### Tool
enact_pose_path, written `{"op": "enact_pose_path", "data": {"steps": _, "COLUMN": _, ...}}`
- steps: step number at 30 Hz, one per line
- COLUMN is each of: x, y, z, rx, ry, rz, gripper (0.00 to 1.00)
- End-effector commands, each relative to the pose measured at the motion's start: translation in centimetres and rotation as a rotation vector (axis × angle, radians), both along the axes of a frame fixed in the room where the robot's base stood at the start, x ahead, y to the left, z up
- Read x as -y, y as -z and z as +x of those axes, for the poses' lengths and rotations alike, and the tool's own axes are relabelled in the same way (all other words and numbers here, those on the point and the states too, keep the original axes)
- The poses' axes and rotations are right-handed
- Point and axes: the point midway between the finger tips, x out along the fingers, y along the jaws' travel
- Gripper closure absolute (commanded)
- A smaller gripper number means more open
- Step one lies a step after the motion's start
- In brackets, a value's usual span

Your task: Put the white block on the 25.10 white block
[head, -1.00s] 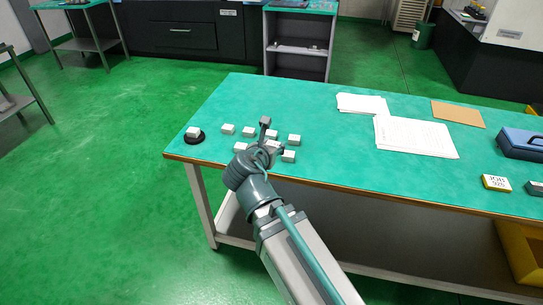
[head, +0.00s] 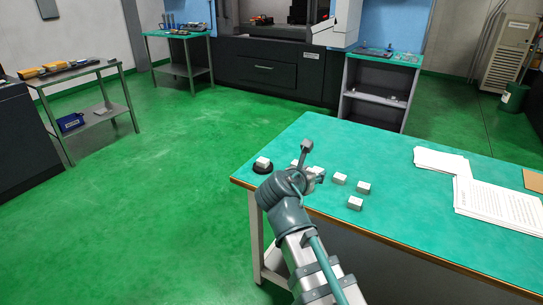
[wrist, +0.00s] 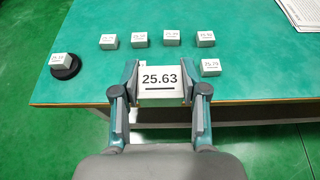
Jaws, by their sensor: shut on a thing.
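My gripper (wrist: 160,88) is shut on a white block (wrist: 160,79) labelled 25.63, seen between its two fingers in the wrist view. In the head view my gripper (head: 314,178) is over the table's near left part, and the held block is hard to make out there. A white block (wrist: 59,59) on a black round base (wrist: 68,72) is at the left of the wrist view; its small label seems to read 25.10. This block (head: 263,160) and base (head: 263,169) also show at the table's left corner in the head view, left of my gripper.
Several white blocks stand in a row (wrist: 172,38) beyond the held block. Another block (wrist: 210,67) stands nearer, right of my gripper. Papers (head: 495,207) lie at the right of the green table (head: 400,215). The table's near edge is close to my gripper.

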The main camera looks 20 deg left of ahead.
Motion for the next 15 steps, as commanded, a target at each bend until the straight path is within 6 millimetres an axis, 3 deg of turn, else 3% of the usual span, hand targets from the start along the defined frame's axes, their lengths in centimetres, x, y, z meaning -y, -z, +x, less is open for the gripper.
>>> {"op": "enact_pose_path", "data": {"steps": 1, "x": -3.1, "y": -1.6, "z": 1.7, "rx": -0.002, "ry": -0.016, "rz": -0.004, "gripper": 1.0}}
{"op": "enact_pose_path", "data": {"steps": 6, "x": -9.7, "y": -2.1, "z": 4.5, "rx": -0.002, "ry": -0.034, "rz": -0.003, "gripper": 1.0}}
{"op": "enact_pose_path", "data": {"steps": 10, "x": -13.0, "y": -2.0, "z": 6.2, "rx": 0.0, "ry": -0.032, "rz": -0.002, "gripper": 1.0}}
{"op": "enact_pose_path", "data": {"steps": 15, "x": -14.6, "y": -2.0, "z": 7.7, "rx": 0.001, "ry": -0.015, "rz": 0.001, "gripper": 1.0}}
